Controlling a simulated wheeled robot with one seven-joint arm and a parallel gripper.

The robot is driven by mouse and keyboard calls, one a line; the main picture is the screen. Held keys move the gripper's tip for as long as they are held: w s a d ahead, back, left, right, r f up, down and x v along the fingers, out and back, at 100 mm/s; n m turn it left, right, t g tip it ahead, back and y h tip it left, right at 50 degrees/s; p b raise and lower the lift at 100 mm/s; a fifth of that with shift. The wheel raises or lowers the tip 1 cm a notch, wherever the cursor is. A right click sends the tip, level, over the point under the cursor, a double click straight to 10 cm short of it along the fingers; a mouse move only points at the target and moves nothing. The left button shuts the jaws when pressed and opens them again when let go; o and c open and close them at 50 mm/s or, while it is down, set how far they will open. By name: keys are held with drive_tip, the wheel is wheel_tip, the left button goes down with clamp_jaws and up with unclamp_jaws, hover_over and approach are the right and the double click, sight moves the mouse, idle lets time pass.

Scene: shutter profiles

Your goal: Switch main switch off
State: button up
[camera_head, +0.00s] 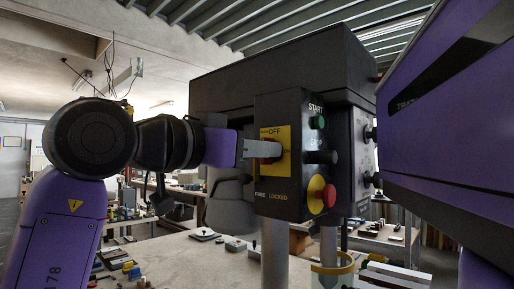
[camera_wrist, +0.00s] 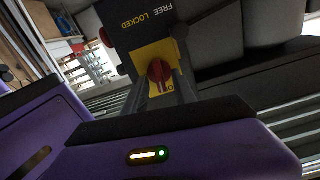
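The main switch is a red knob on a yellow plate (camera_head: 284,137) marked OFF, on the front of a black control box. In the wrist view the red knob (camera_wrist: 158,70) sits between the two fingertips of my gripper (camera_wrist: 160,82). In the head view my gripper (camera_head: 276,149) reaches in from the left, level with the plate, and its fingers hide most of the knob. The fingers are spaced apart, one on each side of the knob. I cannot tell whether they press on it. The knob's exact angle is hard to read.
FREE and LOCKED labels sit below the switch. A workbench (camera_head: 180,262) with small parts lies below.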

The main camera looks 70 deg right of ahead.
clamp_jaws()
drive_tip(key=shift+n+p, duration=0.45)
drive_tip(key=shift+n, duration=0.25)
unclamp_jaws()
drive_tip(key=shift+w, duration=0.1)
drive_tip(key=v, duration=0.7)
drive_tip(key=shift+a+b, duration=0.35)
drive_tip(key=shift+b, duration=0.1)
drive_tip(key=shift+w, duration=0.1)
